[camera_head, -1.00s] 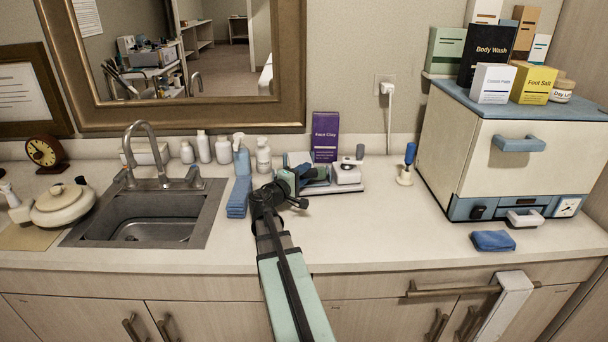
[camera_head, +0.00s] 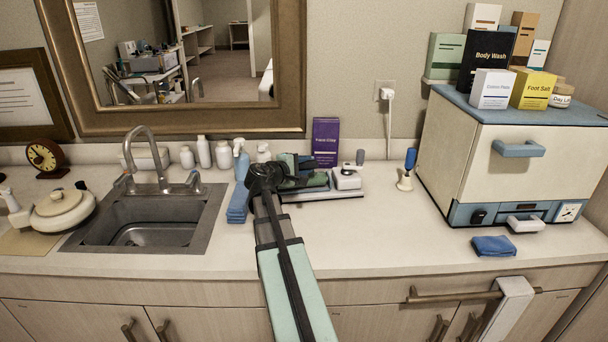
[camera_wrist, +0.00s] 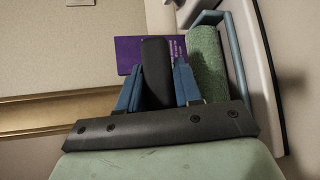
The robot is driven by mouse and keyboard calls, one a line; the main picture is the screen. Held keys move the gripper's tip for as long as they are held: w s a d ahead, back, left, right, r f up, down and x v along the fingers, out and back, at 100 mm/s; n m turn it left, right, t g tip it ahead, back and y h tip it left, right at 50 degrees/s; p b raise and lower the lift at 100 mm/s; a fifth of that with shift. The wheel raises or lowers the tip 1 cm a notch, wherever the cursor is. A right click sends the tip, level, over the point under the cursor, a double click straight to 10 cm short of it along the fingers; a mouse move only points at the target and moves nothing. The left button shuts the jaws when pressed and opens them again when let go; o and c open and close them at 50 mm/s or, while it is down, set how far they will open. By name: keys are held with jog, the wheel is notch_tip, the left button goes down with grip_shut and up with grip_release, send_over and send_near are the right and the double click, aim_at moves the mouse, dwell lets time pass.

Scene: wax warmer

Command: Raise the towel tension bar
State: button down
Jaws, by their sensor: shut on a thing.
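My gripper (camera_head: 298,183) is at the towel device, a low light-coloured base (camera_head: 335,190) on the counter right of the sink. In the wrist view, its two blue fingers (camera_wrist: 158,68) are shut on a dark grey grip (camera_wrist: 156,80), one finger on each side. A green rolled towel (camera_wrist: 205,75) lies just right of the fingers. A thin blue-grey bar (camera_wrist: 235,65) runs along the towel's far side and bends over its end. It looks like the tension bar; whether it joins the grip is hidden. In the head view, my wrist covers much of the device.
A purple box (camera_head: 326,138) stands right behind the device. Bottles, including a spray bottle (camera_head: 241,160), and folded blue cloths (camera_head: 238,205) are at its left. A blue-handled tool (camera_head: 408,165) stands to the right.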

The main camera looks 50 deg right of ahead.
jog(key=w+d+r+n+y, duration=0.1)
jog(key=r, duration=0.1)
jog(key=w+r+n+g+y, duration=0.1)
jog(key=r, duration=0.1)
jog(key=w+d+r+g+y, duration=0.1)
jog(key=r, duration=0.1)
jog(key=shift+w+d+n, duration=0.25)
jog(key=shift+d+n, duration=0.1)
jog(key=shift+n, duration=0.05)
jog(key=w+d+r+n+g+y, duration=0.3)
jog(key=w+d+g+y, duration=0.1)
jog(key=w+d, duration=0.1)
jog(key=shift+w+d+r+y, duration=0.15)
jog(key=shift+w+r+y, duration=0.2)
jog(key=shift+w, duration=0.35)
jog(key=shift+f, duration=0.1)
jog(key=c, duration=1.1)
grip_release()
jog(key=v, duration=1.4)
jog(key=shift+w+d, duration=0.15)
jog(key=shift+w, duration=0.05)
